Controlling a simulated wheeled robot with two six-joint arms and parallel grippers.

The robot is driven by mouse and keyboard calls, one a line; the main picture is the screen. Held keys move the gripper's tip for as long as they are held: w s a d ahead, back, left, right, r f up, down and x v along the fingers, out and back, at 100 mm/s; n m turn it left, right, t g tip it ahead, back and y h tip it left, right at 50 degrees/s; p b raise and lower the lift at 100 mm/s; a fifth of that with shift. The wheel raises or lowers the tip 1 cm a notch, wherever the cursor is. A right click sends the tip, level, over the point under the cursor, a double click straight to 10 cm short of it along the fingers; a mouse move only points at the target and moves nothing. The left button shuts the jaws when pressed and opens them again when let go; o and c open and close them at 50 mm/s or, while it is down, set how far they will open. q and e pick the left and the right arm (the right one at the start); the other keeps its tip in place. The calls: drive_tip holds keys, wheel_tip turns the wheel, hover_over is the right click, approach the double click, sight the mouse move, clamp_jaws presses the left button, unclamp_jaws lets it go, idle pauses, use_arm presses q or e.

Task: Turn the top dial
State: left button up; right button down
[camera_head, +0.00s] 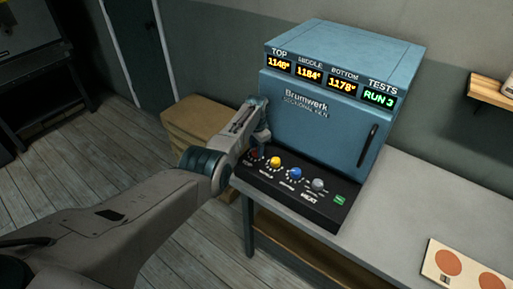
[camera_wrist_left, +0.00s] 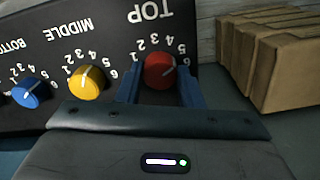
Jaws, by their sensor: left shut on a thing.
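The top dial is a red knob (camera_wrist_left: 160,70) under the word TOP in the left wrist view, with numbers around it. Its white mark points to the upper right there; I cannot tell the exact number. My left gripper (camera_wrist_left: 160,90) has its two blue fingers on either side of the red knob, shut on it. In the head view my left gripper (camera_head: 258,140) reaches the left end of the black control panel (camera_head: 290,195) and mostly hides the red knob. The blue kiln (camera_head: 330,125) shows 1146° under TOP. My right gripper is not in view.
A yellow dial (camera_head: 275,162), a blue dial (camera_head: 295,173) and a grey knob (camera_head: 318,184) sit to the right on the panel, with a green button (camera_head: 339,198). Stacked brown boxes (camera_head: 195,125) stand left of the kiln.

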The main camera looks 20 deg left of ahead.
sight(256, 150)
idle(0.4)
use_arm(q)
drive_tip(key=o, duration=1)
drive_tip(key=shift+c, duration=0.2)
drive_tip(key=shift+r, duration=0.5)
wheel_tip(256, 150, up, 10)
drive_tip(key=b, duration=0.1)
drive_tip(key=shift+b, duration=0.3)
drive_tip(key=shift+f, duration=0.1)
